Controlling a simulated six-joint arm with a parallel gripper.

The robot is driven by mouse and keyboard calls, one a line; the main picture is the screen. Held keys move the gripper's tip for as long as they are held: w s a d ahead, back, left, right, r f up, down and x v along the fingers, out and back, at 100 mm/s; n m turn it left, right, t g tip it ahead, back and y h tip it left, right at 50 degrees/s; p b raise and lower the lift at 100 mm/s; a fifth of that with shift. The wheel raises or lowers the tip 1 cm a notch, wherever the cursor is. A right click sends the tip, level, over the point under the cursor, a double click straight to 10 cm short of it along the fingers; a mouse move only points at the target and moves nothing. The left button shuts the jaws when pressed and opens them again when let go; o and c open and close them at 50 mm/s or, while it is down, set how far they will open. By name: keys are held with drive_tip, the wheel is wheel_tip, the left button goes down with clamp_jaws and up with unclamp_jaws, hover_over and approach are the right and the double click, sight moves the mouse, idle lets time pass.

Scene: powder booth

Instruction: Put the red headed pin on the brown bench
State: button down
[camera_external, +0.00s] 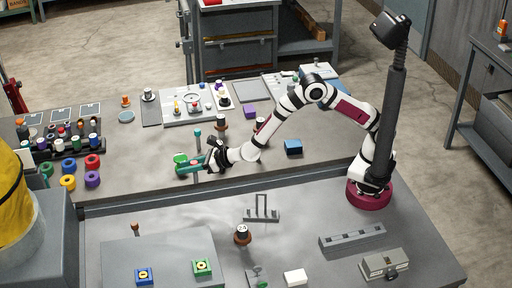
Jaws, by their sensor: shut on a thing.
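My gripper (187,163) is at the end of my arm, low over the front part of the brown bench (135,175), left of the picture's centre. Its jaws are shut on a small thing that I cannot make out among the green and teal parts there. A teal-headed pin (197,134) stands just behind my gripper.
Coloured rings (92,179) and a rack of small bottles (62,142) are on the bench's left. A blue block (293,147) is right of my gripper. The front table holds a grey plate (175,250), a numbered knob (242,234) and a slotted bar (352,239).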

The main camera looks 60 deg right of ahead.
drive_tip(key=shift+s+a+f, duration=0.35)
drive_tip(key=shift+a+f, duration=1.3)
drive_tip(key=shift+f, duration=0.05)
drive_tip(key=shift+s+a+f, duration=0.35)
drive_tip(key=shift+a+f, duration=1.35)
drive_tip(key=shift+s+a+f, duration=0.35)
drive_tip(key=shift+a+f, duration=1.3)
drive_tip(key=shift+f, duration=0.05)
drive_tip(key=c, duration=0.6)
unclamp_jaws()
drive_tip(key=shift+f, duration=0.15)
